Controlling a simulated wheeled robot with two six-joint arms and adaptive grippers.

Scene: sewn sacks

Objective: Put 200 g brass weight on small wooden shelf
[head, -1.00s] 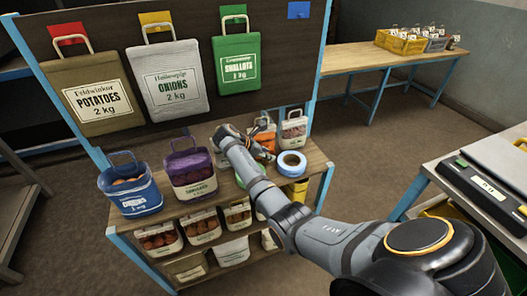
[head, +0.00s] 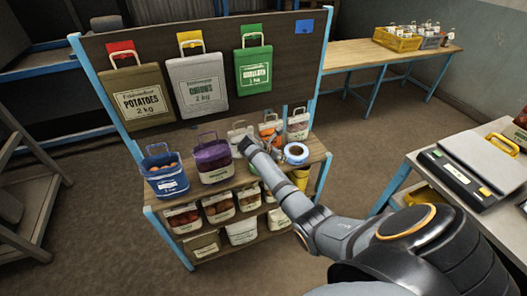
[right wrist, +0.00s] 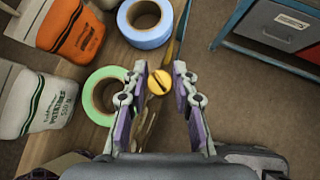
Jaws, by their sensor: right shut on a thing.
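The brass weight (right wrist: 158,82) is a small round yellow piece. In the right wrist view it sits between the fingers of my right gripper (right wrist: 161,90), which is shut on it. I cannot tell whether this unit is the small wooden shelf. My left gripper is not in view.
In the right wrist view a blue tape roll (right wrist: 165,38), a green tape roll (right wrist: 90,97), an orange sack (right wrist: 70,28) and a white sack (right wrist: 40,103) are close by. Several filled bags, including a purple one (head: 212,158), stand on the unit.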

